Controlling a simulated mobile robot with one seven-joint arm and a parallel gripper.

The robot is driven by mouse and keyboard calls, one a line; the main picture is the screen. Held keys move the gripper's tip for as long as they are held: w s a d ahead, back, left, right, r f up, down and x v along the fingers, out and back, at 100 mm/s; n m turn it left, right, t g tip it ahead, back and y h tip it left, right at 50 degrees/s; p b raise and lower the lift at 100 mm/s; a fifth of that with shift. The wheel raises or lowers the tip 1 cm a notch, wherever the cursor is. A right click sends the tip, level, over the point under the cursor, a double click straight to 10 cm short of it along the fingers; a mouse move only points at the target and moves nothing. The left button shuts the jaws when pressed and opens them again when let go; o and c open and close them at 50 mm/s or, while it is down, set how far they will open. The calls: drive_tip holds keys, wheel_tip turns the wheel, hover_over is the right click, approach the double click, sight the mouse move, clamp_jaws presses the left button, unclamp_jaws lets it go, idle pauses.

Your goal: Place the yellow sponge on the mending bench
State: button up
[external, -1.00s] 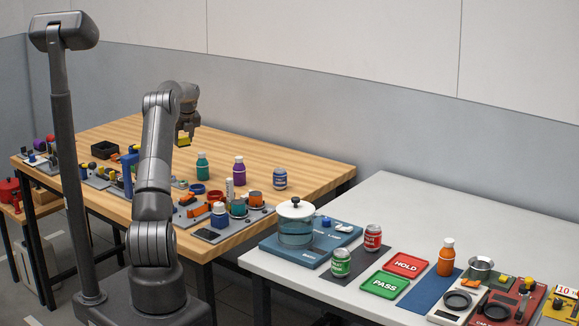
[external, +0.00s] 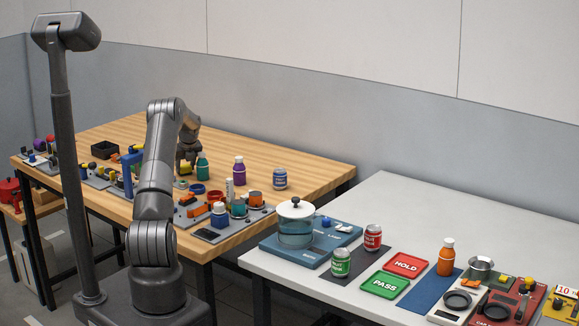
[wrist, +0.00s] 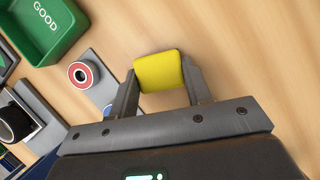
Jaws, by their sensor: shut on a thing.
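The yellow sponge (wrist: 160,71) is between the two fingers of my gripper (wrist: 161,86) in the wrist view, and the gripper is shut on it. In the external view the sponge (external: 185,168) shows as a small yellow patch under my gripper (external: 187,164), low over the wooden bench (external: 262,160), just left of a teal bottle. I cannot tell whether the sponge touches the wood. No label shows which table is the mending bench.
A teal bottle (external: 203,168) and a purple bottle (external: 239,171) stand close by on the right. A green tray marked GOOD (wrist: 45,27) and a red-and-white ring (wrist: 80,75) lie left in the wrist view. Bare wood lies beyond the sponge.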

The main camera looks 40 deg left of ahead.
drive_tip(key=shift+f, duration=0.15)
drive_tip(key=o, duration=1)
drive_tip(key=shift+c, duration=0.2)
drive_tip(key=v, duration=1.2)
drive_tip(key=s+d+r+n+t, duration=0.1)
drive_tip(key=s+d+r+n, duration=0.3)
drive_tip(key=d, duration=0.6)
drive_tip(key=s+d+r+n+h, duration=0.1)
drive_tip(key=s+d+r+n, duration=0.15)
drive_tip(key=d+r, duration=0.55)
drive_tip(key=s+d+r+n+t, duration=0.1)
drive_tip(key=s+d+r+n, duration=0.25)
drive_tip(key=d, duration=0.75)
drive_tip(key=s+d+f+n+t+h, duration=0.1)
drive_tip(key=s+d+n, duration=0.5)
drive_tip(key=s+d, duration=0.3)
drive_tip(key=s+d+f+n+h, duration=0.2)
drive_tip(key=s+d+n, duration=0.4)
drive_tip(key=s+d, duration=0.4)
drive_tip(key=s, duration=0.6)
drive_tip(key=shift+n+t, duration=0.3)
drive_tip(key=shift+t, duration=0.1)
